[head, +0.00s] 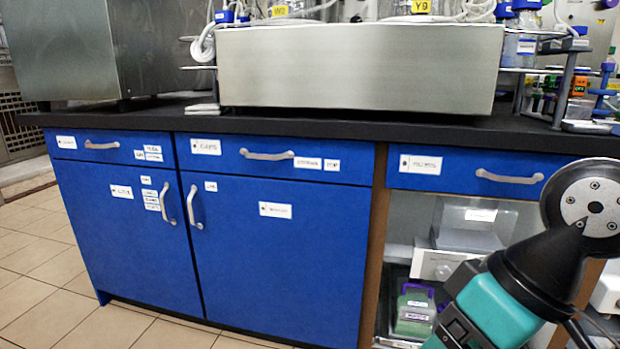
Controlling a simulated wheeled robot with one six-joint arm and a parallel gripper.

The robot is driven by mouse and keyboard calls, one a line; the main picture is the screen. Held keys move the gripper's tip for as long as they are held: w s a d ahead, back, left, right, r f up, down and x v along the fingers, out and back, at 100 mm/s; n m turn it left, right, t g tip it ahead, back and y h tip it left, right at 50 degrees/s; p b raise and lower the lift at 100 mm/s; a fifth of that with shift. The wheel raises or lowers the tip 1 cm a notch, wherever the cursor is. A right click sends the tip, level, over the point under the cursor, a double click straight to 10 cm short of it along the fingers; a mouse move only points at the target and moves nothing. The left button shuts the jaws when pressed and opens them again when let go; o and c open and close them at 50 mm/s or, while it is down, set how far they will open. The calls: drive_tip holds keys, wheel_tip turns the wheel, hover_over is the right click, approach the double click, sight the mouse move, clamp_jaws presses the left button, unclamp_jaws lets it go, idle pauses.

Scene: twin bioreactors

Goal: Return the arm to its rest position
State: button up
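Part of my arm shows at the lower right of the head view. A teal and black link (500,300) rises to a black joint with a round silver cap (590,205). This part of my arm stands in front of the right end of the blue cabinets and the open shelf. My gripper and its fingers do not show, so what they hold, if anything, is hidden.
A black bench top (300,122) runs above blue cabinets (270,240) with grey handles. A steel bioreactor housing (360,68) and a larger steel box (105,50) stand on it. An open shelf (440,215) holds instruments. Tiled floor (40,280) is clear at the left.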

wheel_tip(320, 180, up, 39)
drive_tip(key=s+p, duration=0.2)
drive_tip(key=p, duration=3.6)
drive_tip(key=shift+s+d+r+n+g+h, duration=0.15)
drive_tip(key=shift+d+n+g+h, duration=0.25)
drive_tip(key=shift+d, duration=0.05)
